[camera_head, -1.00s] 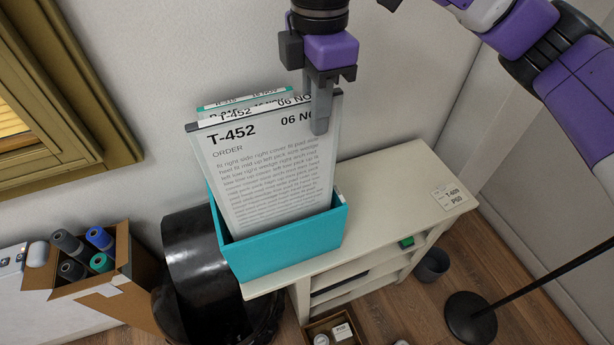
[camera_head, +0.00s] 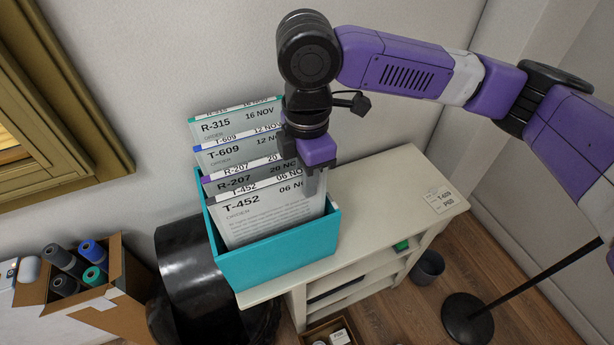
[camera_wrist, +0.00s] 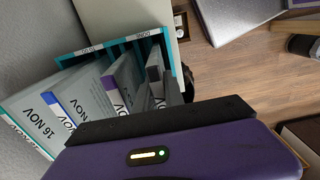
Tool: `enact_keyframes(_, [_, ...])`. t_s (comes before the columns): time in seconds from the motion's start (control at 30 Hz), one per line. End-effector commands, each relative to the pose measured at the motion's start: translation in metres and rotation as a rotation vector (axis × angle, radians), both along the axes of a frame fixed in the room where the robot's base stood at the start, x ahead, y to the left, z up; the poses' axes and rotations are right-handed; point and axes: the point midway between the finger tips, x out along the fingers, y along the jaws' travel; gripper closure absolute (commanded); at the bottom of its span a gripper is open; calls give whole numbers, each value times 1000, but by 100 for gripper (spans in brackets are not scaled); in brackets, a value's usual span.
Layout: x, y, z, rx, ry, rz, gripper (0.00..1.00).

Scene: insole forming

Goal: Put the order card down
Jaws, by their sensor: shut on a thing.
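The order card T-452 (camera_head: 265,215) stands in the front of a teal box (camera_head: 280,262), its lower part hidden behind the box's front wall. My gripper (camera_head: 313,183) is shut on the card's upper right edge. Three other cards stand behind it in the box: R-207 (camera_head: 225,188), T-609 (camera_head: 222,155) and R-315 (camera_head: 215,127). The wrist view shows the box rim (camera_wrist: 97,48) with slots and the fanned cards, including the 16 NOV card (camera_wrist: 35,112). My fingertips and the T-452 lettering cannot be made out there.
The box sits at the left end of a cream shelf unit (camera_head: 375,205). A T-609 P60 label (camera_head: 440,200) lies at its right end, with clear top between. A black bin (camera_head: 185,265) and a carton of rolls (camera_head: 110,270) stand left. A round stand base (camera_head: 468,318) is right.

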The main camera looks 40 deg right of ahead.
Motion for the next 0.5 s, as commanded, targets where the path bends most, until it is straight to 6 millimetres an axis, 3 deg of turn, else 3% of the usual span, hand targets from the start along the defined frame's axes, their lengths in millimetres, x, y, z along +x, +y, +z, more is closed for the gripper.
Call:
enact_keyframes(0.23, [0,0,-2,1,0,0,100])
enact_keyframes(0.27, [0,0,-2,0,0,0,81])
enact_keyframes(0.33, [0,0,-1,0,0,0,67])
enact_keyframes(0.5, [0,0,-1,0,0,0,65])
